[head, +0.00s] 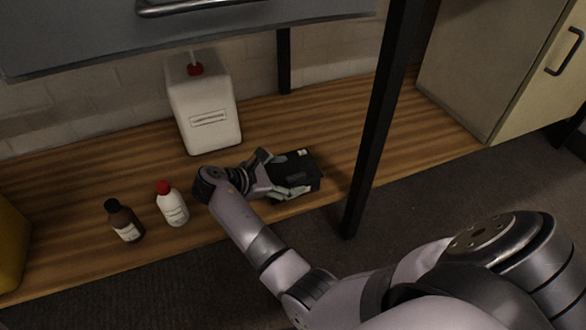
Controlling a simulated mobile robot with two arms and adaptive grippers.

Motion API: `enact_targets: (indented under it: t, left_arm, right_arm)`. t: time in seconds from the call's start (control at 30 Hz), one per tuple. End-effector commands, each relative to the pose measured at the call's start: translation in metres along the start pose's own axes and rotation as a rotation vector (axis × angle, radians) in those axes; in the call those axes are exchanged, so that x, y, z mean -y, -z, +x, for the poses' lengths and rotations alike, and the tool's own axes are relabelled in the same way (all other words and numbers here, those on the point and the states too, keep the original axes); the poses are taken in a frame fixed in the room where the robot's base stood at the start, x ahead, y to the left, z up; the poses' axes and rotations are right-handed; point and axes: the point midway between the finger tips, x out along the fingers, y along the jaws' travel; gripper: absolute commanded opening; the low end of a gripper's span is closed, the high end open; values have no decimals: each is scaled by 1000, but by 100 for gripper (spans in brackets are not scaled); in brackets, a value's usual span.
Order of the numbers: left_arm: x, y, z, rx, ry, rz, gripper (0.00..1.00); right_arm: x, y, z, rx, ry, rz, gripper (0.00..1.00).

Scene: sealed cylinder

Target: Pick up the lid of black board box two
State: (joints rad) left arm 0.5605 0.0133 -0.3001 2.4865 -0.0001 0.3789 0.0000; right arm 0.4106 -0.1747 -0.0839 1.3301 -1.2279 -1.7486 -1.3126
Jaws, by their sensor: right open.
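A black box (301,168) with a small white label on top sits on the wooden shelf, near its front edge. It is the only black box I can see, and I cannot make out a separate lid or the seam of one. My right gripper (282,174) is open at the box's left side, with one finger near the back edge and the other along the front edge. The fingers overlap the box in the picture, and I cannot tell whether they touch it. My left gripper is not in view.
A white jug (204,112) with a red cap stands behind. A white bottle (173,207) with a red cap and a brown bottle (125,223) stand left of my arm. A black post (377,125) rises right of the box. A grey surface (190,35) hangs above.

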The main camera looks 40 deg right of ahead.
Motion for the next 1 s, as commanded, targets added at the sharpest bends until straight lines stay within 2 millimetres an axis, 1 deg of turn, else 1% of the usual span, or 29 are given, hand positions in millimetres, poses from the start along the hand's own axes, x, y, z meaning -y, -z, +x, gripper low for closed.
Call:
enact_targets:
  t: [0.07,0.17,1.0]
  left_arm:
    - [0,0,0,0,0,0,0]
    - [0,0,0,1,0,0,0]
    - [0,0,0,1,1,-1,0]
  right_arm:
    - [0,0,0,0,0,0,73]
    - [0,0,0,0,0,0,67]
    - [0,0,0,0,0,0,11]
